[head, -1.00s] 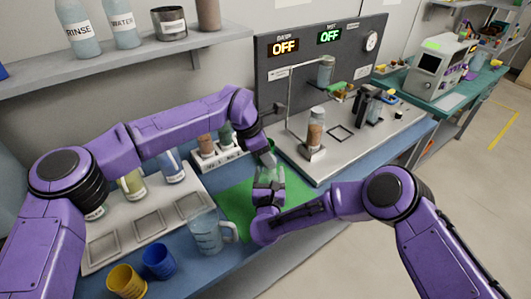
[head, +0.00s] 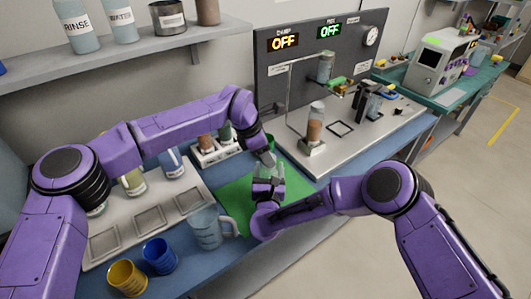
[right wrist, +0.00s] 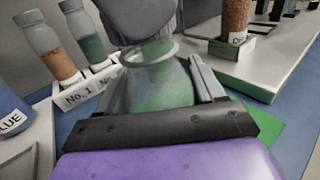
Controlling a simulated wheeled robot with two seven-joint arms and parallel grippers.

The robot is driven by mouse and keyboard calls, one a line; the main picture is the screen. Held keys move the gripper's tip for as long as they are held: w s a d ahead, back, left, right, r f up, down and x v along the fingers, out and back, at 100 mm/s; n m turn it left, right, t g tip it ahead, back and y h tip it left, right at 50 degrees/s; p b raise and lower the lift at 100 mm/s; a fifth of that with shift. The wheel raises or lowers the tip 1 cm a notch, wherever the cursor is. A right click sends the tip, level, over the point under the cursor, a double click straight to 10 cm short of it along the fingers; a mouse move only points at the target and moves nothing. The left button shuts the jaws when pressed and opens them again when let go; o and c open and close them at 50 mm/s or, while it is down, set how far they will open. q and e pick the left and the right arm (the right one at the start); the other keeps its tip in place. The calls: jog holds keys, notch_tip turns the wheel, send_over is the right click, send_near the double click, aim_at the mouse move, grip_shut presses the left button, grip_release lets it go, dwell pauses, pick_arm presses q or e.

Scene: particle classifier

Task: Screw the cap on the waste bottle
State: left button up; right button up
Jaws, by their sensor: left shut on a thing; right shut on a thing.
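The waste bottle, a clear vessel (head: 264,172), stands upright over the green mat (head: 231,195), whose colour shows through it. In the right wrist view the bottle (right wrist: 160,92) sits between the fingers of my right gripper (right wrist: 162,88), which is shut on its body. My left gripper (head: 266,157) comes down from above, shut at the bottle's top; its dark grey hand (right wrist: 138,18) covers the mouth in the right wrist view. The cap is hidden in the left gripper, and I cannot tell how far it sits on the neck.
A clear jug (head: 207,229) and blue (head: 159,255) and yellow (head: 127,277) cups stand at the front left. A white tray (head: 148,219) holds labelled bottles. A No. 1 rack (right wrist: 84,90) stands behind the bottle. The apparatus base (head: 345,150) lies to the right.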

pick_arm(q)
jog(key=shift+f, duration=0.25)
jog(key=m+g, duration=0.1)
jog(key=m, duration=0.2)
jog(key=shift+w, duration=0.2)
jog(key=m+g, duration=0.1)
jog(key=m, duration=0.1)
jog(key=m+g, duration=0.1)
jog(key=m, duration=0.2)
jog(key=shift+w+d+f+y, duration=0.1)
jog(key=shift+d+y, duration=0.05)
jog(key=shift+y, duration=0.15)
jog(key=shift+m+g, duration=0.4)
jog(key=shift+m, duration=0.5)
jog(key=o, duration=1)
jog(key=shift+d, duration=0.1)
